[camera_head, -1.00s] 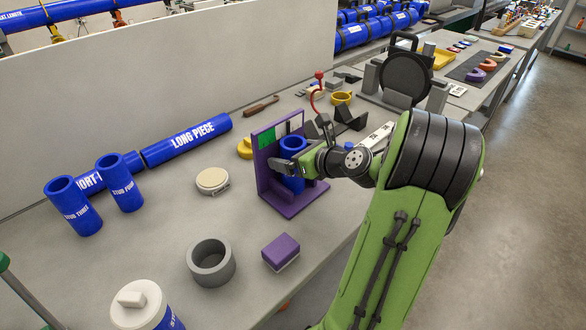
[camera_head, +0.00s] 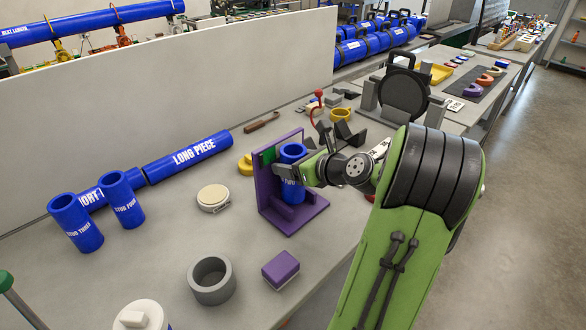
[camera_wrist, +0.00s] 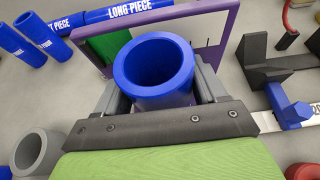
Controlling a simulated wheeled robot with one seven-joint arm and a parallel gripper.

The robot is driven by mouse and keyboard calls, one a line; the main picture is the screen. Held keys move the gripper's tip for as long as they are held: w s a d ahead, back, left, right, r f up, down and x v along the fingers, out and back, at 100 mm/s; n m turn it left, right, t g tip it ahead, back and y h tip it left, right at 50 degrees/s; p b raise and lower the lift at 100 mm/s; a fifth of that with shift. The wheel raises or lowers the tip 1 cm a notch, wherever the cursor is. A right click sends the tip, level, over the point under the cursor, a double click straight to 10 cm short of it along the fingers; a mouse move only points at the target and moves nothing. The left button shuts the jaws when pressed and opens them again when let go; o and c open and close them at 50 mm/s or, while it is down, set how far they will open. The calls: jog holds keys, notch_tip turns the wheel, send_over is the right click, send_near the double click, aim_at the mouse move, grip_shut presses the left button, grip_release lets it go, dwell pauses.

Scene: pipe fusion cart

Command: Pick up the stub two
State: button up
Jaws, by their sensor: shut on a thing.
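A blue pipe stub (camera_head: 291,176), its label only partly showing, stands upright at the purple L-shaped stand (camera_head: 300,214). I take it for stub two, but the number on it cannot be read. My gripper (camera_head: 294,172) is shut on it, with one finger on each side. In the wrist view the stub (camera_wrist: 154,72) shows its open round top between the two grey fingers, with the purple frame (camera_wrist: 220,20) behind it. I cannot tell whether its lower end clears the stand's base.
A grey ring (camera_head: 212,280), a purple block (camera_head: 281,269) and a round beige disc (camera_head: 213,198) lie in front. A black cradle (camera_head: 351,118) stands behind.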

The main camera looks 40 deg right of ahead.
notch_tip(320, 180, up, 25)
jog(key=p, duration=1)
jog(key=shift+f, duration=0.1)
